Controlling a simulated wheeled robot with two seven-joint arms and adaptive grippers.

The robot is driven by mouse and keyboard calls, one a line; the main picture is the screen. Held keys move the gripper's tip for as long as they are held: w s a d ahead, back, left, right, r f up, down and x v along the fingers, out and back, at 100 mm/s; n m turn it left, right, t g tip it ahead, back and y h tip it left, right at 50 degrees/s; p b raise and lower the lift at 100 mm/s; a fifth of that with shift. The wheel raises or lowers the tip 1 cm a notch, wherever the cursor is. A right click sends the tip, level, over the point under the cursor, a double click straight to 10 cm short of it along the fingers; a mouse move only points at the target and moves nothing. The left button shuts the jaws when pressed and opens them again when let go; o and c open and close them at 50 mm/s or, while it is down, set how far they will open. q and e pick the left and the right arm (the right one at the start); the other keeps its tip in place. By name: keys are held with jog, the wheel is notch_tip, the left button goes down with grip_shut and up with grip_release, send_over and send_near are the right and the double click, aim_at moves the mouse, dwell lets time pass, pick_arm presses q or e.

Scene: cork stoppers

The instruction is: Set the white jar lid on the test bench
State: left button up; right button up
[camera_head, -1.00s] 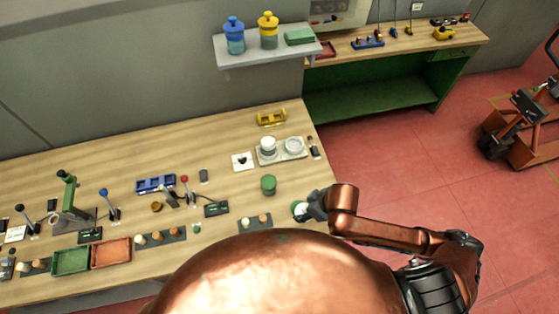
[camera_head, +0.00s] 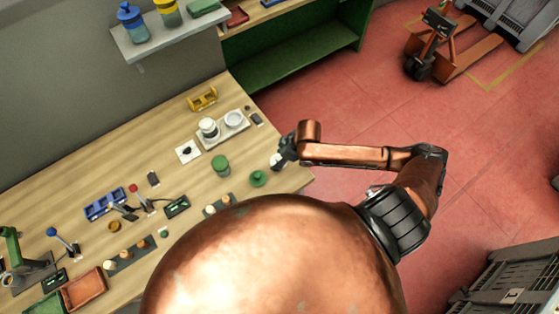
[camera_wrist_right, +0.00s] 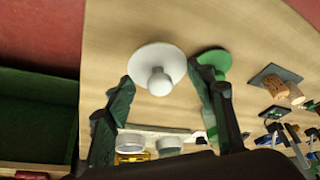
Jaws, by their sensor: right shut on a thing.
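The white jar lid (camera_wrist_right: 158,72) is a round disc with a knob, between the fingertips of my right gripper (camera_wrist_right: 163,85). In the head view my right gripper (camera_head: 284,153) is shut on the lid (camera_head: 275,160), near the table's right edge. A pale base (camera_head: 217,139), which looks like the test bench, carries a white jar (camera_head: 209,128) and a round white seat (camera_head: 235,119). It lies behind and left of the gripper, apart from it. I cannot tell how high the lid is held. My left gripper is not in view.
A green lid (camera_head: 258,178) lies just beside the held lid, and a green jar (camera_head: 220,165) stands left of it. A white switch plate (camera_head: 188,151) and a yellow holder (camera_head: 203,98) flank the pale base. Bare wood lies between the gripper and the base.

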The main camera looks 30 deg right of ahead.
jog(key=shift+w+d+f, duration=0.1)
jog(key=shift+d+f, duration=0.05)
jog(key=shift+f, duration=0.1)
jog(key=shift+w+d+f+p, duration=0.1)
jog(key=shift+f+p, duration=0.05)
jog(key=shift+f, duration=0.75)
jog(key=shift+d+f+p, duration=0.1)
jog(key=shift+f+p, duration=0.05)
jog(key=shift+f, duration=0.75)
jog(key=shift+f, duration=0.15)
jog(key=o, duration=0.9)
jog(key=shift+o, duration=0.2)
jog(key=v, duration=1.2)
